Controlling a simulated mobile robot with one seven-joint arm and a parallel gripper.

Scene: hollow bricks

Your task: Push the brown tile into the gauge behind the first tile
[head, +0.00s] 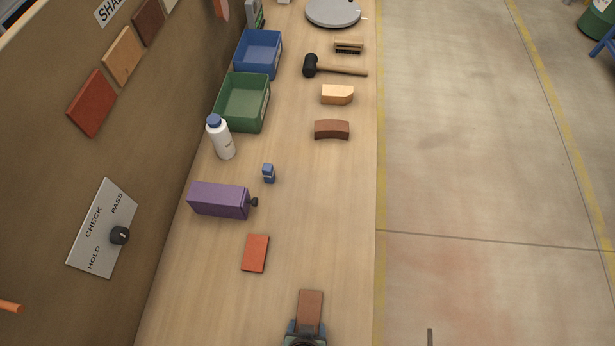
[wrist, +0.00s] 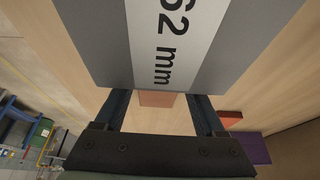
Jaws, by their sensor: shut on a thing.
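The brown tile (head: 310,307) is held at one end by my gripper (head: 305,328), low in the head view, and points away from it. In the wrist view the brown tile (wrist: 157,99) shows between the two fingers of my gripper (wrist: 160,95). A grey block marked "62 mm" (wrist: 175,45), probably the gauge, fills the top of the wrist view and hides the tile's far part. I cannot tell whether the tile touches it. The first tile cannot be made out for certain. An orange-red tile (head: 256,253) lies flat on the bench.
A purple box (head: 219,200) with a black knob, a small blue object (head: 268,173) and a white bottle (head: 220,138) stand along the wall side. A curved brown brick (head: 332,130), a mallet (head: 330,68) and bins lie farther off. The bench right of the orange-red tile is clear.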

